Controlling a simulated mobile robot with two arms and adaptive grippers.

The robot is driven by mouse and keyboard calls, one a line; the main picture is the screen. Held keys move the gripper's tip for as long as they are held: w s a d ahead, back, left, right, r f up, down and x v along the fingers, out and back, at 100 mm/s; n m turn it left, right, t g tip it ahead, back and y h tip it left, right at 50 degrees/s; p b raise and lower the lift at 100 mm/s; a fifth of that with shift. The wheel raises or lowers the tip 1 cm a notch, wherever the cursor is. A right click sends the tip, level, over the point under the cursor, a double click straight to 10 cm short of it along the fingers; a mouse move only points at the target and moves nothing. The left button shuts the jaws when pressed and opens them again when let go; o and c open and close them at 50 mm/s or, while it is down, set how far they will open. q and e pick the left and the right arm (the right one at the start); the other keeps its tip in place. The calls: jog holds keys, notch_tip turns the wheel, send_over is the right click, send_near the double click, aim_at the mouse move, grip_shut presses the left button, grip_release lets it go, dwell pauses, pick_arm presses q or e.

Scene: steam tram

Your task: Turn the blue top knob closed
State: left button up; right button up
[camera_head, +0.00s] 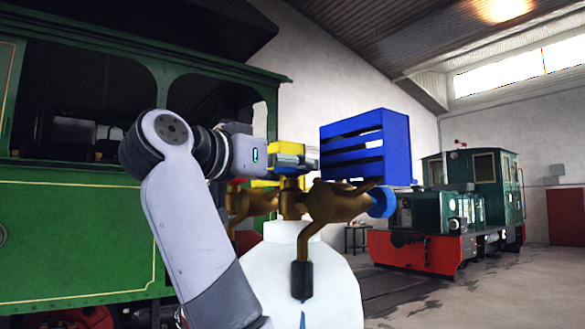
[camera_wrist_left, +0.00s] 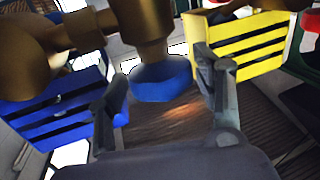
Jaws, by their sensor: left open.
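A brass valve (camera_head: 335,203) with several arms sits on a white rounded vessel (camera_head: 330,285). In the left wrist view, which looks upside down, a blue knob (camera_wrist_left: 162,83) caps a brass stem (camera_wrist_left: 140,30). Another blue knob (camera_head: 382,201) shows on the valve's right side. My right gripper is not in view.
A blue slatted crate (camera_head: 365,147) and a yellow crate (camera_wrist_left: 247,47) are behind the valve. A green steam tram (camera_head: 75,240) fills the left. A green and red locomotive (camera_head: 440,215) stands at the back right. The floor at right is clear.

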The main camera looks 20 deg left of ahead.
pick_arm(q)
jog(key=shift+s, duration=0.1)
jog(key=shift+c, duration=0.3)
jog(key=c, duration=0.8)
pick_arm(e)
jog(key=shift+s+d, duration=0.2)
pick_arm(q)
jog(key=shift+a+m+h, duration=0.1)
jog(key=shift+m+h, duration=0.2)
jog(key=shift+h, duration=0.1)
